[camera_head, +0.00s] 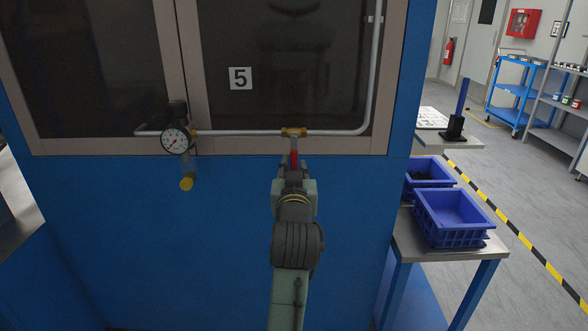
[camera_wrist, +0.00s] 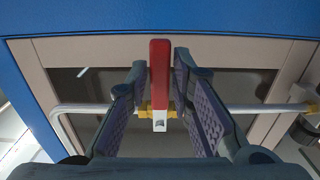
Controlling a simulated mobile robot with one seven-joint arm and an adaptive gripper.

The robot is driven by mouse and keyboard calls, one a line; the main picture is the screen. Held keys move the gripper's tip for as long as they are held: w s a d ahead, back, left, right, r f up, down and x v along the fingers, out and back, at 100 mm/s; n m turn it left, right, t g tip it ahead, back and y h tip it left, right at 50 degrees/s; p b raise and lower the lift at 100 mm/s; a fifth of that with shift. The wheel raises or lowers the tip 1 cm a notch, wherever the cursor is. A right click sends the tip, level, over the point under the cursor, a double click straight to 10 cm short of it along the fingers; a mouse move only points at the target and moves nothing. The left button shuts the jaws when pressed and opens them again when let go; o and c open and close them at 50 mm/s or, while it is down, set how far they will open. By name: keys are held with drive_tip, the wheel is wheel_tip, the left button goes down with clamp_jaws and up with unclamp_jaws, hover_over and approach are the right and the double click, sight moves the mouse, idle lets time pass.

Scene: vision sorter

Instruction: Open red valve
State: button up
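The red valve has a red lever handle (camera_head: 293,158) that hangs straight down from a brass body (camera_head: 293,132) on a horizontal pipe. The handle lies across the pipe's line. In the wrist view the red handle (camera_wrist: 160,75) stands upright between my two fingers, with the brass body (camera_wrist: 145,107) behind it. My gripper (camera_wrist: 160,78) is open around the handle, with a narrow gap showing on each side. In the head view my gripper (camera_head: 293,172) is just below the valve and hides the handle's lower end.
A pressure gauge (camera_head: 176,139) and a yellow-ended filter (camera_head: 187,183) hang on the pipe (camera_head: 240,133) to the left. The blue cabinet wall (camera_head: 130,220) is close behind my gripper. Blue bins (camera_head: 452,232) stand on a side table (camera_head: 410,243) at right.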

clamp_jaws()
idle(0.3)
